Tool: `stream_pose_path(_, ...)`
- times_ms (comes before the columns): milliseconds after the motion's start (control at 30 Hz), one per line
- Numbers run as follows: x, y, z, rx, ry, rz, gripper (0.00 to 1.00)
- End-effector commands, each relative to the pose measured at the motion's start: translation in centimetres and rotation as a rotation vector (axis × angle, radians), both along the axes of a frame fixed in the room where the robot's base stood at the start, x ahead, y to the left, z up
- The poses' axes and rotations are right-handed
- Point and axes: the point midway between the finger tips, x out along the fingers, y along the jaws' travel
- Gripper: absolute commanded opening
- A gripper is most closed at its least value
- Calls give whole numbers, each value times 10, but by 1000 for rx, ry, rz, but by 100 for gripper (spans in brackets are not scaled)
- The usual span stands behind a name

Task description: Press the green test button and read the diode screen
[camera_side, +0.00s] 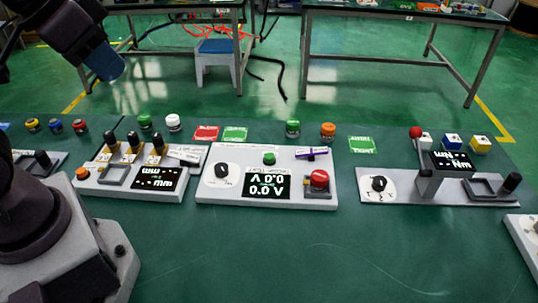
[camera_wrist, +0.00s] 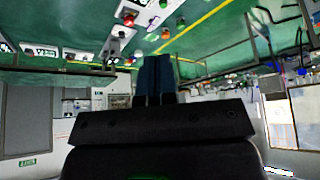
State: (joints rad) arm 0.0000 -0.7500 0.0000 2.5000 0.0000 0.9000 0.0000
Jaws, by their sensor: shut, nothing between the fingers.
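The middle grey-white panel (camera_side: 225,193) carries a green button (camera_side: 269,158) near its top centre. Below the button is a dark diode screen (camera_side: 267,186) with white figures that look like 0.0 V on two lines, upside down in the side view. A black knob (camera_side: 222,170) and a red mushroom button (camera_side: 319,178) are on the same panel. My gripper (camera_side: 107,66) is high at the upper left in the side view, well apart from the green button. Its blue fingers (camera_wrist: 155,76) are together and empty in the wrist view.
Other panels stand at the left (camera_side: 125,183) and right (camera_side: 400,187) on the green table (camera_side: 250,250). Loose caps, including a green cap (camera_side: 292,128) and an orange cap (camera_side: 328,130), and red and green labels lie behind the panels. The front of the table is clear.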

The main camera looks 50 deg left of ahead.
Motion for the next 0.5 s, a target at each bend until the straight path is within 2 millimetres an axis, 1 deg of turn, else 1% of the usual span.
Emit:
stream_pose_path(367,0,0,-1,0,6,1,0)
stream_pose_path(500,4,1,-14,0,71,4,0)
